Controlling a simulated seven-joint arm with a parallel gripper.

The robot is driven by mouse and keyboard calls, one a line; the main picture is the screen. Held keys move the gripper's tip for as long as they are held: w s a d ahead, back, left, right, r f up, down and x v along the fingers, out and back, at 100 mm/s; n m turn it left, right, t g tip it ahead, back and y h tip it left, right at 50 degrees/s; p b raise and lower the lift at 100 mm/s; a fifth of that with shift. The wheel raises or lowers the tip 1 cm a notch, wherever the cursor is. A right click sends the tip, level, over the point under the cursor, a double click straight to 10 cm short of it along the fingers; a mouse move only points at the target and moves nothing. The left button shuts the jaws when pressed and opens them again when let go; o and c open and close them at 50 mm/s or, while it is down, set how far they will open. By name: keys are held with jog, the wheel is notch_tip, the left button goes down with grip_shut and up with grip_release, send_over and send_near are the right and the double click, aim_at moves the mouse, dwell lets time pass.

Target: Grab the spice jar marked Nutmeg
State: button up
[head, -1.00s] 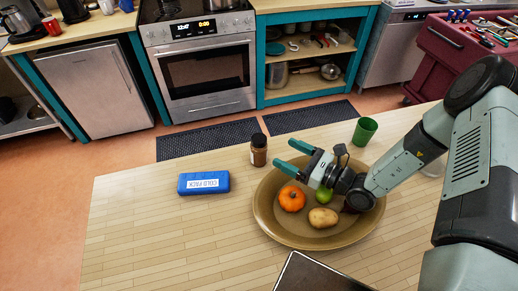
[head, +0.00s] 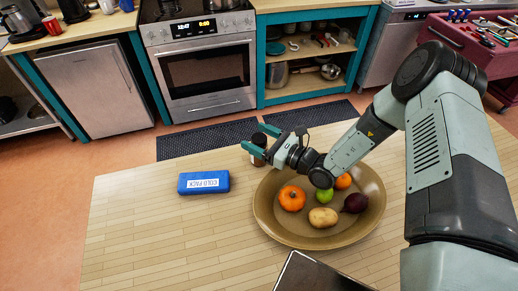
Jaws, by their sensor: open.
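The spice jar (head: 258,139), brown with a black cap, stands upright on the wooden table (head: 130,230), just beyond the plate. Its label is too small to read. My gripper (head: 260,138) is open, with its two teal fingers on either side of the jar's upper part in the head view. One finger covers part of the jar. I cannot tell whether the fingers touch it or how their height compares with the jar's.
A blue cold pack (head: 204,182) lies left of the jar. A wide brown plate (head: 275,225) holds a small pumpkin (head: 292,198), a potato (head: 322,218), a green fruit (head: 325,195), an orange fruit (head: 343,181) and a dark purple item (head: 355,203). A dark-topped object (head: 312,275) is at the front edge.

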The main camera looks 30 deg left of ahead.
jog(key=shift+c, duration=0.4)
grip_shut()
jog(key=shift+r, duration=0.1)
